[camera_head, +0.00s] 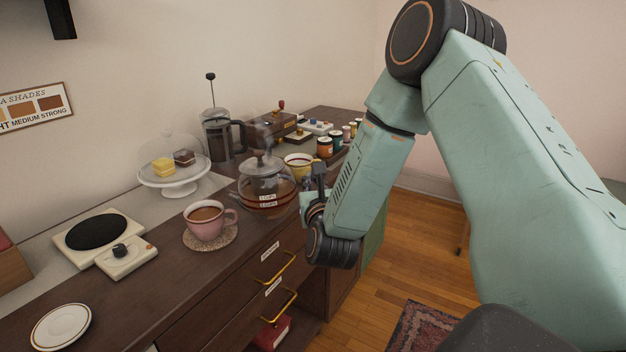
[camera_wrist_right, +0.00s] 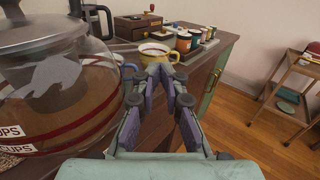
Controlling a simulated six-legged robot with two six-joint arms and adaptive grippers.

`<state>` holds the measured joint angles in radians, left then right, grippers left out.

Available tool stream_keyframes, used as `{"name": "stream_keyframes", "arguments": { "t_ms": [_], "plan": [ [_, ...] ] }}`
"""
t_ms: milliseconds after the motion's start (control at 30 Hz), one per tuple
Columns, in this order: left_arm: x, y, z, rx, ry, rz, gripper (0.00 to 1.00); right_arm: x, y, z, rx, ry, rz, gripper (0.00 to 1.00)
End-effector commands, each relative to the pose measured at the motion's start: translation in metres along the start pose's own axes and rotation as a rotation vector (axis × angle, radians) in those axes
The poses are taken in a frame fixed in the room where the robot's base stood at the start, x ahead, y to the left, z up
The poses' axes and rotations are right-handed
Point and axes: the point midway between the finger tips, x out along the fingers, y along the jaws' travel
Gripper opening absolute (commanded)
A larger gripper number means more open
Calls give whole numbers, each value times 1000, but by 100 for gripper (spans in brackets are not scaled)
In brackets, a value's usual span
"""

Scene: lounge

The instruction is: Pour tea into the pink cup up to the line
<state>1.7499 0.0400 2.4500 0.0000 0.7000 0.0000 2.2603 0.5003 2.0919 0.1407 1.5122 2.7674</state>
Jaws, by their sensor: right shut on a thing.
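The pink cup (camera_head: 207,222) stands upright on a round speckled coaster (camera_head: 212,240). Brown tea shows inside it near the rim; I cannot make out a line. The glass teapot (camera_head: 266,190) with a grey lid, red bands and cup labels is upright to its right, with brown tea in it. It fills the left of the right wrist view (camera_wrist_right: 60,85). My right gripper (camera_head: 318,172) is shut at the teapot's right side. My left gripper is out of view.
A yellow cup (camera_head: 299,160) stands just behind the gripper. A cake stand (camera_head: 174,182), a French press (camera_head: 218,138) and several small jars stand at the back. A hot plate (camera_head: 98,232) and a white saucer (camera_head: 60,326) are at left. Counter between saucer and pink cup is clear.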

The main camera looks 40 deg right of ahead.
Motion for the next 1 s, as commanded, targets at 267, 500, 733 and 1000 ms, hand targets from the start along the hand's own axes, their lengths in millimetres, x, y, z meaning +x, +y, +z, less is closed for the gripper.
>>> {"name": "stream_keyframes", "arguments": {
  "t_ms": [267,500,733,1000],
  "plan": [
    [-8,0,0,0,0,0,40,1,-1,7,-18,-6,-1,0],
    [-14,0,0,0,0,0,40,1,-2,11,-34,-6,-1,0],
    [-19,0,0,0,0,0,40,1,-2,14,-50,-7,-1,0],
    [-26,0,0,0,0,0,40,1,-3,18,-69,-8,-1,0]
  ]
}}
